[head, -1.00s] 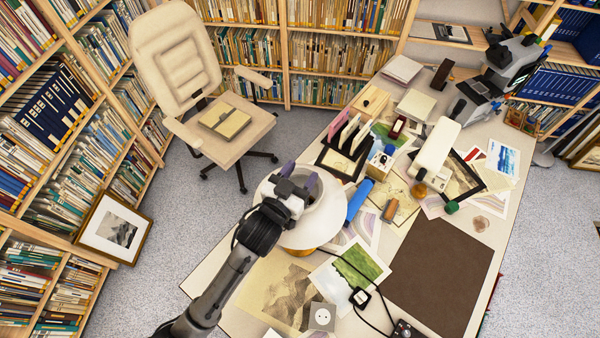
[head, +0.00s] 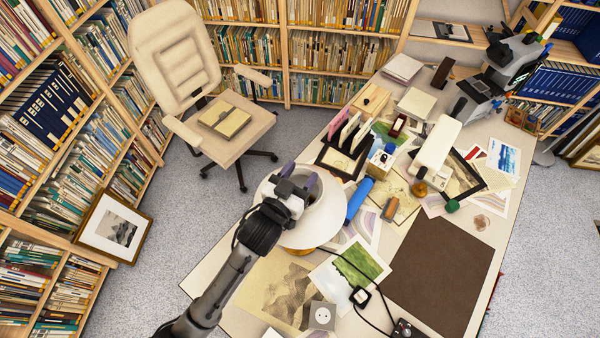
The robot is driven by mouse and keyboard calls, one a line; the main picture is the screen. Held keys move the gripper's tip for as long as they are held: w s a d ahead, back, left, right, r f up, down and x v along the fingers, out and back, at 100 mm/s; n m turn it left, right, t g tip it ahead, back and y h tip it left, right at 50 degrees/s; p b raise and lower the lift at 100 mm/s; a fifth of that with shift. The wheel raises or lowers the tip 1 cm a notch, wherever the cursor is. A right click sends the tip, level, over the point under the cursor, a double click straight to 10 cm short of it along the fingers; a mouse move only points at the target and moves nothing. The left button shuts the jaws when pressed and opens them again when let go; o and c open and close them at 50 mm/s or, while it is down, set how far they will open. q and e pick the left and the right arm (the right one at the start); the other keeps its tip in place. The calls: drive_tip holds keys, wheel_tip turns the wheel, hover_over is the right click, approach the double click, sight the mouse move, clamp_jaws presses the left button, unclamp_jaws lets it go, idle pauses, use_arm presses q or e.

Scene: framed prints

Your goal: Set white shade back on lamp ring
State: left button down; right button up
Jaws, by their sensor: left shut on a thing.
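The white shade (head: 325,222) is a wide round shape with a central opening, over the left edge of the desk. My left gripper (head: 300,187) reaches over it from the lower left and is shut on it; the purple finger pads show at its inner rim. An orange-yellow round edge (head: 301,251) shows just under the shade's near side. The lamp ring is hidden beneath the shade and gripper, so I cannot tell whether the shade rests on it. My right gripper is not in view.
A blue cylinder (head: 359,200) lies close to the shade's right side. Prints (head: 352,268), a socket block (head: 322,315) and a dark cable lie nearby. A brown mat (head: 440,275) covers the desk's right front. A cream chair (head: 215,125) stands behind the desk's left edge.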

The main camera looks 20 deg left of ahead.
use_arm(q)
drive_tip(key=shift+c, duration=2.2)
unclamp_jaws()
drive_tip(key=shift+o, duration=0.6)
drive_tip(key=shift+f, duration=0.15)
drive_tip(key=s+a+b, duration=0.1)
drive_tip(key=s+a, duration=0.1)
drive_tip(key=s, duration=1.1)
drive_tip(key=shift+s+b, duration=0.35)
